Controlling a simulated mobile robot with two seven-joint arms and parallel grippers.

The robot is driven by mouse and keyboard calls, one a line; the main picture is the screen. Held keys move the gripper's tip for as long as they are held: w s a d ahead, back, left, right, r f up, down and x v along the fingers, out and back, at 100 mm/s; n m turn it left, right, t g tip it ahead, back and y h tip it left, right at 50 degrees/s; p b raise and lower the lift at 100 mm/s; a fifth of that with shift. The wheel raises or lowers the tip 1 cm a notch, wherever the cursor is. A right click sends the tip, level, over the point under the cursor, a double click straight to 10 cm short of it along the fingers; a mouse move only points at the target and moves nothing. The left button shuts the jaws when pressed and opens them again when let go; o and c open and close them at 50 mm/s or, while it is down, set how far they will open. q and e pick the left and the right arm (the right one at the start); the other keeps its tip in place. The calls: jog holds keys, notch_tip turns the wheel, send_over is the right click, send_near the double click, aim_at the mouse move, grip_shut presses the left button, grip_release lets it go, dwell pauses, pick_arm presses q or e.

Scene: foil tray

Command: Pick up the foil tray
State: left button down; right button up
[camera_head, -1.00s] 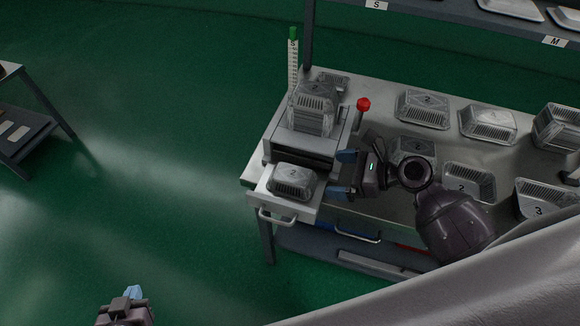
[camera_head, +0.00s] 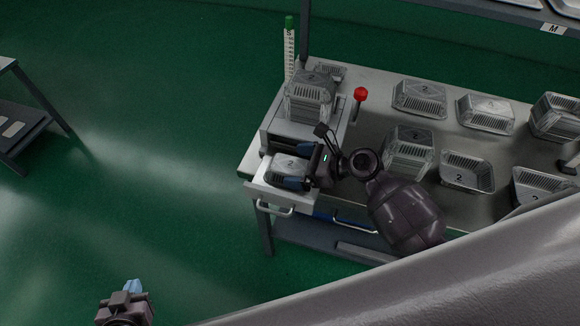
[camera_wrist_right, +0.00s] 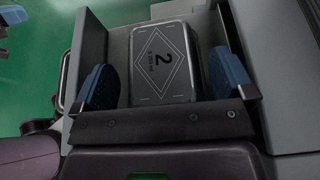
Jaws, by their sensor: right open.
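A foil tray (camera_head: 286,169) marked "2" sits in the white drawer at the table's left front corner. In the right wrist view the same foil tray (camera_wrist_right: 161,64) lies between my right gripper's two blue fingers. My right gripper (camera_head: 308,168) is open around the tray's near end. In the right wrist view small gaps show between the right gripper's fingers (camera_wrist_right: 165,85) and the tray's sides. The tray's near end is partly hidden by the gripper body in the head view. My left gripper (camera_head: 132,287) is low at the bottom left, far from the table; its jaw state is unclear.
A sealing machine (camera_head: 285,128) with stacked trays (camera_head: 309,97) and a red knob (camera_head: 361,94) stands behind the drawer (camera_head: 258,189). Several other foil trays (camera_head: 420,97) (camera_head: 467,171) stand on the metal table to the right. Green floor is clear at left.

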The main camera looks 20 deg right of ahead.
jog(key=shift+w+a+f, duration=0.2)
jog(key=shift+w+a, duration=0.05)
jog(key=shift+a, duration=0.1)
jog(key=c, duration=0.8)
jog(key=shift+r, duration=0.15)
